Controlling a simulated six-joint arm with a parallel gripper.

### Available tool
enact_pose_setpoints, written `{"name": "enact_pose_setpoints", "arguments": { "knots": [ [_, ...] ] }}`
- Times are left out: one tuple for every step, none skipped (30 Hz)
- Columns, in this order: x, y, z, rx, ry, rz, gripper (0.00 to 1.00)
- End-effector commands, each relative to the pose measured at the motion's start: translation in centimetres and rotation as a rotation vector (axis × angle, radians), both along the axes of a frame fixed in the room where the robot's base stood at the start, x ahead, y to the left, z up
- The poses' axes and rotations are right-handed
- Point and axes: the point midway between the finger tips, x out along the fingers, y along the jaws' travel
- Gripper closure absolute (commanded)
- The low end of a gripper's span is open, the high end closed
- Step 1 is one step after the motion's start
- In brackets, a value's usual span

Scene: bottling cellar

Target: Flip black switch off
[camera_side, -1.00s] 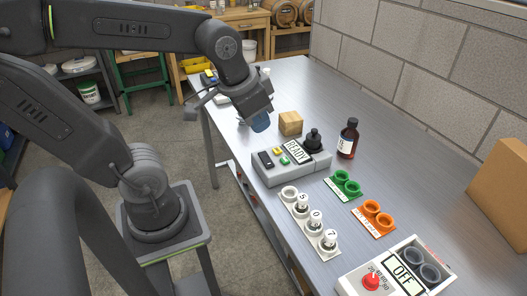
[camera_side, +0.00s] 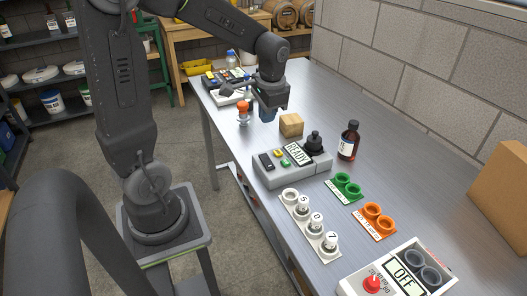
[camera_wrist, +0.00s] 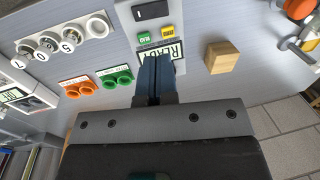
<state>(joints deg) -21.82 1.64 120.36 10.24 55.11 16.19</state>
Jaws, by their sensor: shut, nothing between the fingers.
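The black switch (camera_side: 266,161) is a dark rocker at the left end of the grey control box (camera_side: 290,174), whose display reads READY. In the wrist view the black switch (camera_wrist: 152,11) shows at the top edge; which way it is tipped I cannot tell. A yellow button (camera_side: 277,151) and a green button (camera_side: 285,162) sit beside it. My gripper (camera_side: 267,115) has blue fingers, shut and empty, above the table behind the box and the wooden cube. In the wrist view my gripper (camera_wrist: 155,60) covers part of the READY display.
A wooden cube (camera_side: 291,125) stands behind the box, and a brown bottle (camera_side: 348,141) to its right. Green cups (camera_side: 346,185), orange cups (camera_side: 374,216) and a white numbered holder (camera_side: 308,223) lie in front. An OFF unit (camera_side: 398,275) is at the front right. An orange-topped item (camera_side: 243,112) stands left of my gripper.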

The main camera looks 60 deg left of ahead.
Motion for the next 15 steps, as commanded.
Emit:
{"name": "enact_pose_setpoints", "arguments": {
  "knots": [
    [0.0, 0.0, 0.0, 0.000, 0.000, 0.000, 1.00],
    [0.0, 0.0, 0.0, 0.000, 0.000, 0.000, 1.00],
    [0.0, 0.0, -0.1, 0.000, 0.000, 0.000, 1.00],
    [0.0, 0.0, -0.3, -0.001, 0.001, 0.000, 1.00],
    [0.0, 0.0, -0.5, -0.001, 0.002, 0.000, 1.00],
    [0.0, 0.1, -0.8, -0.001, 0.001, 0.001, 1.00],
    [0.0, 0.1, -1.1, -0.001, 0.002, 0.001, 1.00],
    [-0.1, 0.2, -1.5, -0.002, 0.003, 0.001, 1.00],
    [-0.1, 0.3, -2.2, -0.002, 0.004, 0.002, 1.00],
    [-0.1, 0.4, -2.7, -0.003, 0.005, 0.002, 1.00],
    [-0.1, 0.5, -3.2, -0.002, 0.004, 0.002, 1.00],
    [-0.1, 0.6, -4.1, -0.003, 0.006, 0.002, 1.00],
    [-0.1, 0.7, -4.7, -0.003, 0.006, 0.001, 1.00],
    [-0.1, 0.7, -5.3, -0.003, 0.006, 0.001, 1.00],
    [-0.1, 0.9, -6.2, -0.002, 0.005, 0.000, 1.00]
  ]
}}
